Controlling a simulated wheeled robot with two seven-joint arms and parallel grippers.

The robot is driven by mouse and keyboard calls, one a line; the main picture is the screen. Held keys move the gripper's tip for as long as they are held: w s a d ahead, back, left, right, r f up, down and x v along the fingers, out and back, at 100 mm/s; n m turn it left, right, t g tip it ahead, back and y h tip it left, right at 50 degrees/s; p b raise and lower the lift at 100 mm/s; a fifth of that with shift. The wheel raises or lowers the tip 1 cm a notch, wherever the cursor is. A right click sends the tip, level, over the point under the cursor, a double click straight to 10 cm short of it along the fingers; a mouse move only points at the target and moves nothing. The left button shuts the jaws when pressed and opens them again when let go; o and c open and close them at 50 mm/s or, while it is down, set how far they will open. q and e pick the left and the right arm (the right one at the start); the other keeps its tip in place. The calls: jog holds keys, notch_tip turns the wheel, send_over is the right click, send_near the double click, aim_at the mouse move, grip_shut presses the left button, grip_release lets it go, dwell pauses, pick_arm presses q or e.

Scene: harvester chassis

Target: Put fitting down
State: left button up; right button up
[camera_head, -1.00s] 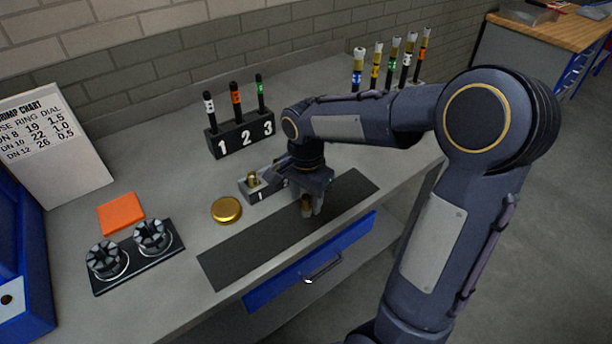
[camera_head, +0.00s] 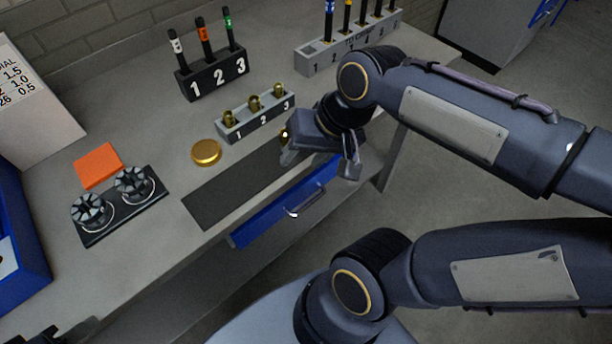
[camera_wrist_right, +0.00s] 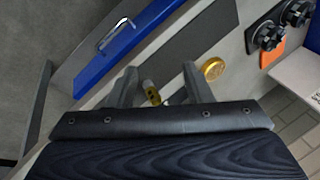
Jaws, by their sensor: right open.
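My right gripper (camera_head: 318,163) is open over the bench's front edge, at the right end of the dark mat (camera_head: 226,191). Its two spread fingers also show in the right wrist view (camera_wrist_right: 160,70). A small brass fitting (camera_head: 284,135) shows beside the gripper, partly hidden by it. In the right wrist view a brass piece (camera_wrist_right: 152,92) appears between the fingers, apart from both. Brass fittings stand in a grey block numbered 1, 2, 3 (camera_head: 257,126). A dark part at the bottom left corner (camera_head: 45,335) seems to be my left gripper; its jaws are unclear.
A black numbered rack (camera_head: 213,82) with three markers and a grey rack (camera_head: 349,51) stand behind. A round brass disc (camera_head: 206,152), an orange pad (camera_head: 98,165) and a black plate with two dies (camera_head: 119,209) lie left. A blue drawer (camera_head: 287,205) is in front.

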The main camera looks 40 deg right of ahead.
jog(key=s+a+f+n, duration=0.1)
jog(key=s+n+t, duration=0.1)
jog(key=s+a+f+n+y, duration=0.1)
jog(key=s, duration=0.1)
jog(key=shift+a+f+n+t, duration=0.35)
jog(key=shift+n+t, duration=0.05)
